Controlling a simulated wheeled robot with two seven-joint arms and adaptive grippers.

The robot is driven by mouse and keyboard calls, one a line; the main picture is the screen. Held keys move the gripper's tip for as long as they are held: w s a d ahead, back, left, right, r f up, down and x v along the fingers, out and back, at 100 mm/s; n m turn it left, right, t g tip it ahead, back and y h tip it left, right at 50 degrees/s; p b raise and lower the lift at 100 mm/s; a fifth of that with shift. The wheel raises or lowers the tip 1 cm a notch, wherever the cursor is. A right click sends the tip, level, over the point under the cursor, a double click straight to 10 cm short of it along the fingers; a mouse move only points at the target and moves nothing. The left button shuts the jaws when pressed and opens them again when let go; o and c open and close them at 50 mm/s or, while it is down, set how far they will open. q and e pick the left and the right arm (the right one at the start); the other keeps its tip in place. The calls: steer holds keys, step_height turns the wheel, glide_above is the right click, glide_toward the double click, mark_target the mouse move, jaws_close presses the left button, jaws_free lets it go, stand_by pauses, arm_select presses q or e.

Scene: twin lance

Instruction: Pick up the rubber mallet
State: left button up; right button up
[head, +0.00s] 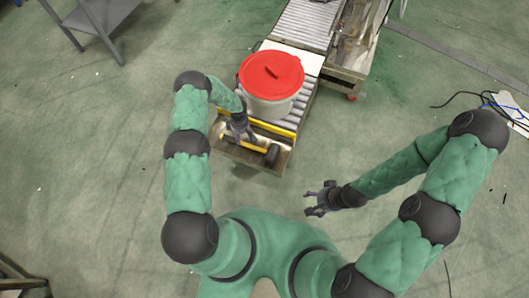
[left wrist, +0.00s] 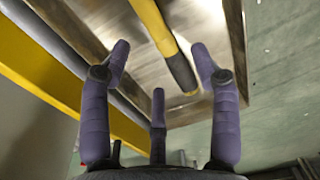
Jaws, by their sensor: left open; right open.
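The rubber mallet lies in the shallow metal tray at the near end of the conveyor. Its yellow handle (head: 245,146) runs left to right and its dark head (head: 272,155) is at the right. In the left wrist view the yellow handle (left wrist: 152,27) ends in a dark grip (left wrist: 182,73). My left gripper (head: 240,136) is above the handle, open and empty; in the left wrist view its spread fingers (left wrist: 160,75) are around the dark end, apart from it. The mallet head is out of that view. My right gripper (head: 318,198) is open over bare floor.
A white bucket with a red lid (head: 271,74) stands on the conveyor just behind the tray (head: 224,152). A yellow bar (head: 274,128) crosses between them; it also shows in the left wrist view (left wrist: 40,75). A grey shelf (head: 98,18) is at upper left. Cables (head: 465,102) lie at right.

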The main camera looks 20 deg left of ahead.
mark_target(248, 145)
arm_select(q)
steer(key=shift+f, duration=0.95)
steer(key=f+b, duration=0.3)
steer(key=f, duration=0.2)
steer(key=shift+d, duration=0.2)
jaws_close()
